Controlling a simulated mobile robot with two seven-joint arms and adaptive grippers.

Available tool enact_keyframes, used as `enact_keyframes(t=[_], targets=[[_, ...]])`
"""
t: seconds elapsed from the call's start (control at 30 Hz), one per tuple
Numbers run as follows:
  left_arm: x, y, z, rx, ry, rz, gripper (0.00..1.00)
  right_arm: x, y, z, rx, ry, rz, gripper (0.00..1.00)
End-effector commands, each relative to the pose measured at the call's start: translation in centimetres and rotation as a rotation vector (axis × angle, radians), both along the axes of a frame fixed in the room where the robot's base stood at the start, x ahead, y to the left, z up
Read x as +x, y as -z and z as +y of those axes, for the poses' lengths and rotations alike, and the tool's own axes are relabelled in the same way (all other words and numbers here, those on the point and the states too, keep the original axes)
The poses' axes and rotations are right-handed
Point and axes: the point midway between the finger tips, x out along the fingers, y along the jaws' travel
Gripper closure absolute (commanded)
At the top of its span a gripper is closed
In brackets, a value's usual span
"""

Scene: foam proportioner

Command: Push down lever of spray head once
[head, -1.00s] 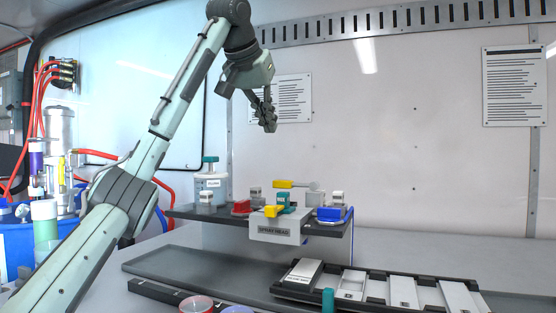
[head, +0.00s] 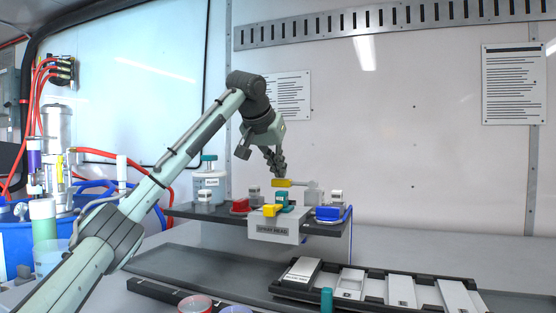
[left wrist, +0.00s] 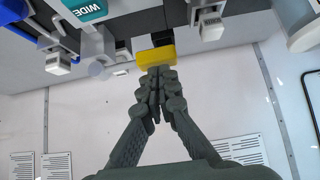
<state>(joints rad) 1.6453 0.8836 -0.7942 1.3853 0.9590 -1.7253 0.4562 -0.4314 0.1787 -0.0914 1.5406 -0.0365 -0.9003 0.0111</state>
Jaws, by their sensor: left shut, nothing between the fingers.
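The spray head unit is a grey box (head: 274,232) with a label, at the front of a dark shelf. Above it a yellow lever (head: 290,183) lies roughly level; its yellow end (left wrist: 156,55) also shows in the left wrist view. A second yellow part (head: 271,210) and a teal part (head: 284,198) sit lower on the unit. My left gripper (head: 280,173) is shut and empty, pointing down just above the yellow lever. In the left wrist view its fingertips (left wrist: 156,72) overlap the lever's edge; I cannot tell whether they touch. My right gripper is not in view.
A red block (head: 240,206) and a blue block (head: 329,213) flank the unit on the dark shelf (head: 190,213). A white bottle (head: 209,186) stands behind left. A black tray (head: 375,304) with several pale plates lies in front.

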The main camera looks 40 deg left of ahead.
Motion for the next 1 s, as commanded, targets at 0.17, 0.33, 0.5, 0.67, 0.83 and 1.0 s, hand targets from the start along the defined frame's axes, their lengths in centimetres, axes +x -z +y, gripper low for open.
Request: enact_keyframes(t=[0.17,0.33,0.5,0.67,0.83,1.0], targets=[[0.0,0.0,0.0,0.000,0.000,0.000,1.00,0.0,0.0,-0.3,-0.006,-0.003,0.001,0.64],[0.0,0.2,0.0,-0.021,0.000,-0.005,1.00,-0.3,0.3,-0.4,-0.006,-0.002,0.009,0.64],[0.0,1.3,0.3,-0.165,-0.001,-0.037,1.00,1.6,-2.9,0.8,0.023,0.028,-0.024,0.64],[-0.1,2.3,0.5,-0.349,0.000,-0.081,1.00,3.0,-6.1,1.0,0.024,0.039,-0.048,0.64],[-0.2,3.0,0.8,-0.467,0.000,-0.107,1.00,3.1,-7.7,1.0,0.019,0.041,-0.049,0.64],[-0.2,4.2,0.9,-0.549,0.000,-0.130,1.00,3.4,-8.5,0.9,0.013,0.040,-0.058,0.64]])
